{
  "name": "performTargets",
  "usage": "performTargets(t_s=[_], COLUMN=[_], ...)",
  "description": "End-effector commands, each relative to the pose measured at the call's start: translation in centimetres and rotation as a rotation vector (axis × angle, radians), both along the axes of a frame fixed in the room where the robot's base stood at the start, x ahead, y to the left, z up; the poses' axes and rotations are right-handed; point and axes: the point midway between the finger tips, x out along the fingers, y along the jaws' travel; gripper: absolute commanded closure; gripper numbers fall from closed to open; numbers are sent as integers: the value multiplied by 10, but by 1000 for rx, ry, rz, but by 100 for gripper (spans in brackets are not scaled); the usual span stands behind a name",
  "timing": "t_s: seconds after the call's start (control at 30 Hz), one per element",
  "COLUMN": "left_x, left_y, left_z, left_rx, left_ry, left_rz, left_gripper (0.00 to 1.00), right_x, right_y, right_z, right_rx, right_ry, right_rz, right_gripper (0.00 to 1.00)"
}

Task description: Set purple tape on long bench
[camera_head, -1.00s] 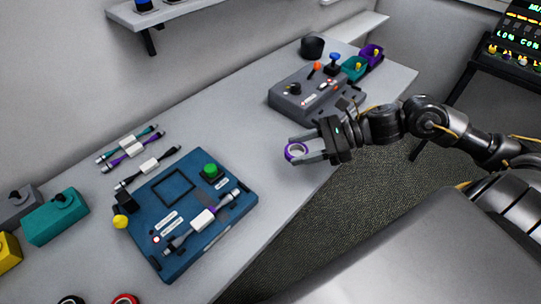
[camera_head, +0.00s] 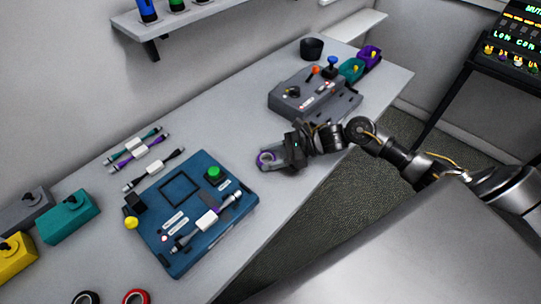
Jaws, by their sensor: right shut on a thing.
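The purple tape (camera_head: 264,158) is a small roll with a purple outer ring and a pale inside. My right gripper (camera_head: 268,160) is shut on it, over the long bench near its front edge, right of the blue panel. I cannot tell whether the tape touches the bench top. The long bench (camera_head: 215,120) is light grey and runs from the lower left to the upper right. My left gripper is not in view.
A blue panel (camera_head: 200,255) with a green button lies left of the gripper. A grey control box (camera_head: 330,108) stands behind it. Cables (camera_head: 150,172) lie beside the panel. Black and red rolls (camera_head: 135,297) sit at the bottom edge. Bench top between panel and box is clear.

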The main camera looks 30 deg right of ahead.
Motion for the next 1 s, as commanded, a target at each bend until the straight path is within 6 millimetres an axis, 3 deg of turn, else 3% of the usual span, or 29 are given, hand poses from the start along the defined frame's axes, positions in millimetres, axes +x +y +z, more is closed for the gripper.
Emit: performTargets(t_s=[0.1, 0.5, 0.53, 0.7, 1.0], left_x=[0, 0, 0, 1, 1], left_y=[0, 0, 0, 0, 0], left_z=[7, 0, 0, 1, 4], left_rx=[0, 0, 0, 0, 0], left_ry=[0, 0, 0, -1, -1], left_rz=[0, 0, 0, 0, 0], left_gripper=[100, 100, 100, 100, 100], right_x=[0, 0, 0, 0, 0], right_y=[0, 0, 0, 0, 0], right_z=[-7, -13, -12, -11, -9], right_rx=[1, 0, 0, 0, 0], right_ry=[-1, -3, -3, -2, -2], right_rz=[-1, 0, 0, 0, -1], right_gripper=[74, 74, 50, 30, 30])
